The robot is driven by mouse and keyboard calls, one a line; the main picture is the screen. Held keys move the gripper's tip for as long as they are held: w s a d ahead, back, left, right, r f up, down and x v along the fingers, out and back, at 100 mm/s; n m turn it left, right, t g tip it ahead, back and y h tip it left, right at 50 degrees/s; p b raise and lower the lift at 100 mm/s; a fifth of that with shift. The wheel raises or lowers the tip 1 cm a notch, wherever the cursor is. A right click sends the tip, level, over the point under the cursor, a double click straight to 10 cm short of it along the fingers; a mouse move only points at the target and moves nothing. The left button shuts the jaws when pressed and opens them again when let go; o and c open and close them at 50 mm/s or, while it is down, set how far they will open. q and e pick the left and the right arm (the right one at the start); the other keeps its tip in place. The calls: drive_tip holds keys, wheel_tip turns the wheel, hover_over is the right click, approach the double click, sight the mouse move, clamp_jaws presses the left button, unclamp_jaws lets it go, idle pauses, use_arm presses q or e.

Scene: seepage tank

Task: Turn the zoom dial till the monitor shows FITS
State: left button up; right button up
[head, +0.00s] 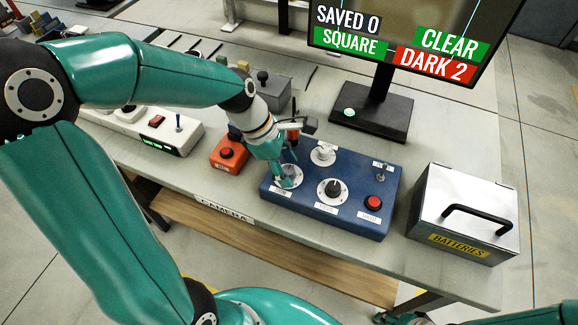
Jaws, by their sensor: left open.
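A blue control box (381,222) stands on the table. Its left dial (291,181), pale with a round plate, is partly hidden by my left gripper (283,174); its label is too small to read surely. My left gripper is open and points down at this dial, with its fingertips close around or beside it; I cannot tell whether they touch. A pale dial (323,153) sits behind and a black dial (332,188) in the middle. The monitor (400,45) reads SAVED 0, SQUARE and CLEAR on green, DARK 2 on red; its top is cut off.
The box also carries a red button (374,202) and a small toggle (382,170). A silver BATTERIES case (462,205) stands to the right. An orange box (229,155) with a black button and a white switch panel (150,132) are to the left.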

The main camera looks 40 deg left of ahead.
use_arm(q)
drive_tip(key=c, duration=1.1)
drive_tip(key=shift+d, duration=0.2)
drive_tip(key=shift+a, duration=0.15)
drive_tip(key=shift+r, duration=0.1)
